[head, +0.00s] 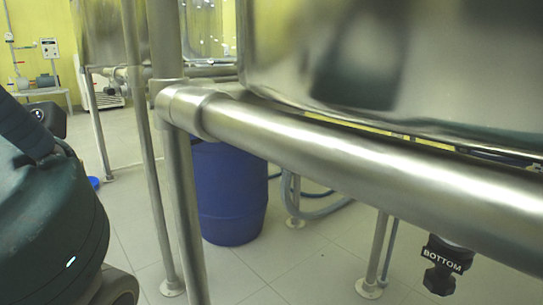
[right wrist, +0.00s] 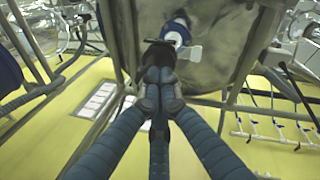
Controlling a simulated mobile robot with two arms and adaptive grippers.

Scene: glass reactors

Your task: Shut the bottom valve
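The bottom valve (head: 438,281) shows in the head view at the lower right. It is a black knob-like part under a black label reading "BOTTOM" (head: 447,257), below the steel frame rail. No gripper shows around it in this view. In the right wrist view my right gripper (right wrist: 159,78) has its blue-grey fingers drawn together at the tips. A dark part (right wrist: 160,53) with a small metal lever beside it lies right at the fingertips. I cannot tell whether the fingers grip it. My left gripper is in neither view.
A thick steel rail (head: 340,155) crosses the head view, with a steel vessel (head: 400,60) above it. A blue drum (head: 228,195) stands behind the frame leg. Hoses and steel posts stand on the tiled floor. The right wrist view shows a yellow wall (right wrist: 60,130).

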